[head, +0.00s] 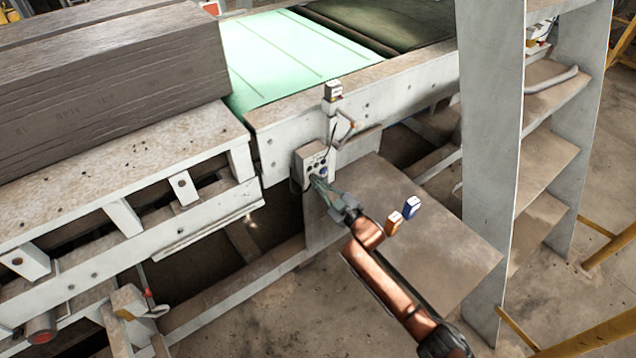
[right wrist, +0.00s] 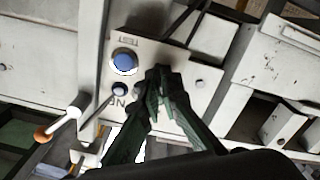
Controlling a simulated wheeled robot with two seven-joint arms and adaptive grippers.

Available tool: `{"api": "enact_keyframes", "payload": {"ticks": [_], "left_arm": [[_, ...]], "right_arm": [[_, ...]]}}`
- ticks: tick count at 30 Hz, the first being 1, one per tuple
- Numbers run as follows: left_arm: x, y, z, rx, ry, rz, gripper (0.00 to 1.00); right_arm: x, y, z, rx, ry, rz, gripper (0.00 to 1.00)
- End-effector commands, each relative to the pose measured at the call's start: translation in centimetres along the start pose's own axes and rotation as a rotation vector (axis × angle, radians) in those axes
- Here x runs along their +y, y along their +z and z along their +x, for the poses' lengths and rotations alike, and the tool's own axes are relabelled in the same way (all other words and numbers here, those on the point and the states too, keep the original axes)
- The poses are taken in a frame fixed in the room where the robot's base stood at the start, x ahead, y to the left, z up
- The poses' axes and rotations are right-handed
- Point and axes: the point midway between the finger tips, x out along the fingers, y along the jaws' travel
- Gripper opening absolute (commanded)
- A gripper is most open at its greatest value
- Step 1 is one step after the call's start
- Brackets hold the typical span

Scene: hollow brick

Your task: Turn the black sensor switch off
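A pale control box (head: 313,160) with small dark and blue controls is fixed to the side of the conveyor frame. My right gripper (head: 316,184) is at the box's lower front. In the right wrist view its dark green fingers (right wrist: 160,75) meet at their tips against or just before the panel, beside the buttons. The tips cover that spot; I cannot make out the black switch between them. My left gripper is out of view.
A sensor (head: 333,92) on a thin post stands above the box, with a cable. A grey upright (head: 490,150) stands farther right.

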Motion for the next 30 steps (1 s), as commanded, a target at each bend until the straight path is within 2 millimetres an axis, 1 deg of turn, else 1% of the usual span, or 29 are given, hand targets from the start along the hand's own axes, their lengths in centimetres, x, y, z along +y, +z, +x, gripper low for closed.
{"api": "enact_keyframes", "payload": {"ticks": [1, 13, 14, 15, 21, 30], "left_arm": [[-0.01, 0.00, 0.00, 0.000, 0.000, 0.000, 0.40], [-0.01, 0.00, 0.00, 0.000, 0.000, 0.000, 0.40], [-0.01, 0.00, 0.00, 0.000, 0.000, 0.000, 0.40], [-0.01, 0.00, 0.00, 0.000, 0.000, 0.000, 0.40], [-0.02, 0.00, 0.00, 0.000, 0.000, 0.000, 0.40], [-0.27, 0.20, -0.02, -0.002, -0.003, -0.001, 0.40]], "right_arm": [[-0.22, 0.23, -0.06, -0.004, -0.003, -0.005, 0.00], [-0.26, 0.25, -0.06, -0.004, -0.003, -0.011, 0.00], [-0.26, 0.25, -0.07, -0.004, -0.003, -0.011, 0.06], [-0.26, 0.25, -0.06, -0.004, -0.003, -0.011, 0.08], [-0.17, 0.13, -0.02, -0.002, -0.002, -0.010, 0.22], [-0.10, 0.07, -0.15, -0.001, -0.001, -0.010, 0.22]]}}
